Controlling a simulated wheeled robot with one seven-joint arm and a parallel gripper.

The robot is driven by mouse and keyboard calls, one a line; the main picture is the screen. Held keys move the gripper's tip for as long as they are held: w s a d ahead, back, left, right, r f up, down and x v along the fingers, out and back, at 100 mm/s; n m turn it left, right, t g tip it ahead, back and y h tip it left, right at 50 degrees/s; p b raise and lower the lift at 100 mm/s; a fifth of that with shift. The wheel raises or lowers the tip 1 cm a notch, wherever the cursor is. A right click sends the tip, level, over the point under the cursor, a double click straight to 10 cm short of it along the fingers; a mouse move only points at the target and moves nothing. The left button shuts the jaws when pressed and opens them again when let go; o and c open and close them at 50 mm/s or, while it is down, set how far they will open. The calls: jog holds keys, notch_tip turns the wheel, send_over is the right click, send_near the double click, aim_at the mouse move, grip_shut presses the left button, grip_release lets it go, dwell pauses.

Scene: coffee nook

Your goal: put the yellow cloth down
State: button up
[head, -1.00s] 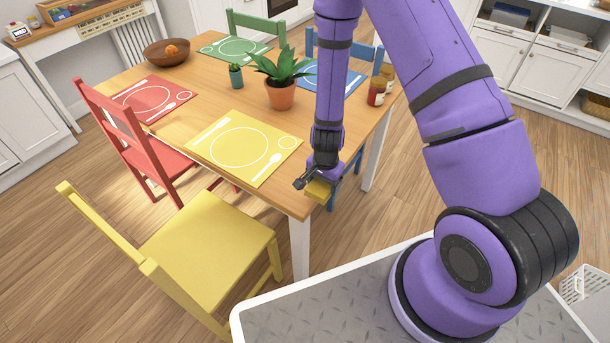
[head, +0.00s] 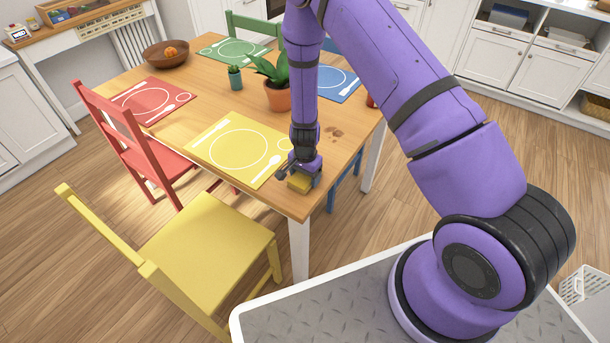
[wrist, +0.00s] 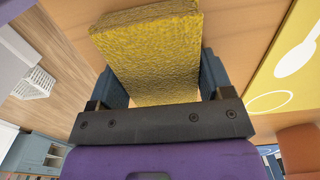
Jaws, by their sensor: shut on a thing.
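The yellow cloth (head: 299,184) is a small folded block with a rough surface. My gripper (head: 298,174) is shut on it, low over the near right corner of the wooden table (head: 285,201). In the wrist view the cloth (wrist: 152,55) sits between the two fingers of my gripper (wrist: 155,85), its far end sticking out past them. I cannot tell whether the cloth touches the table top.
The yellow placemat (head: 238,148) lies just left of my gripper. A potted plant (head: 278,94) stands behind, partly hidden by my arm. A yellow chair (head: 205,240) stands at the near side. The table's right corner area is bare wood.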

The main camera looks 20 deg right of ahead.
jog(key=o, duration=1.1)
jog(key=shift+f, duration=0.1)
